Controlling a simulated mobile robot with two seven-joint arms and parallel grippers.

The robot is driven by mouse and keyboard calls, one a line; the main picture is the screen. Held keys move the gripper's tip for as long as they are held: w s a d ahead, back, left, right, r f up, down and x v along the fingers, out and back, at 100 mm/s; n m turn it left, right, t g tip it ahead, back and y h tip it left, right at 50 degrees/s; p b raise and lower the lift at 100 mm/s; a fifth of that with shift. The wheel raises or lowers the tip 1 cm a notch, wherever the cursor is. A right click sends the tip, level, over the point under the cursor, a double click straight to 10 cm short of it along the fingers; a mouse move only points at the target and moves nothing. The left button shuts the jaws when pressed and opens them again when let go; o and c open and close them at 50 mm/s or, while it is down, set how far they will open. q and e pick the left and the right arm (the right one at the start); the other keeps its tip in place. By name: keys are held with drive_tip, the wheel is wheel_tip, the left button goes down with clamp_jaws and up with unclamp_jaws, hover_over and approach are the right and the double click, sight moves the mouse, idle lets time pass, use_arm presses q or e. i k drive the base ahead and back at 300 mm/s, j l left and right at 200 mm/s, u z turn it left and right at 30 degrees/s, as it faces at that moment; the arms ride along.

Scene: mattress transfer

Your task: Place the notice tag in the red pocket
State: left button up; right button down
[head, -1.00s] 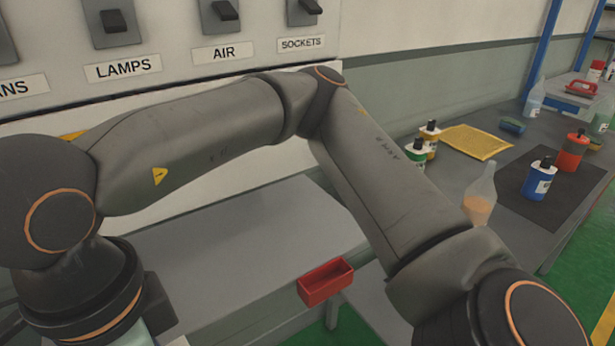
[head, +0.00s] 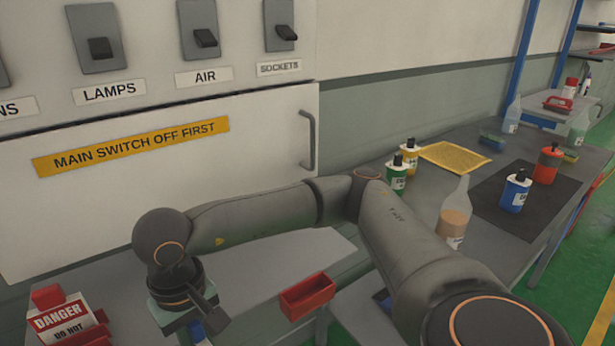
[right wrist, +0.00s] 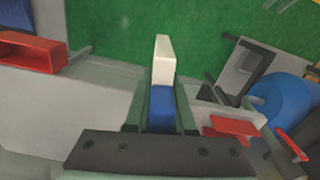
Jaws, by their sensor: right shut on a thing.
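The red pocket (head: 307,296) is a small open-topped box at the front edge of the grey bench in the head view. It also shows at the upper left of the right wrist view (right wrist: 28,52). My left gripper is not in view.
A red and white DANGER sign (head: 60,318) stands among red parts at the lower left. Behind the arm is a white cabinet door (head: 250,140) with a handle. A side bench (head: 400,225) at the right holds bottles and a yellow sheet (head: 452,157).

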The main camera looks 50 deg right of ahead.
sight(308, 301)
drive_tip(key=z, duration=0.8)
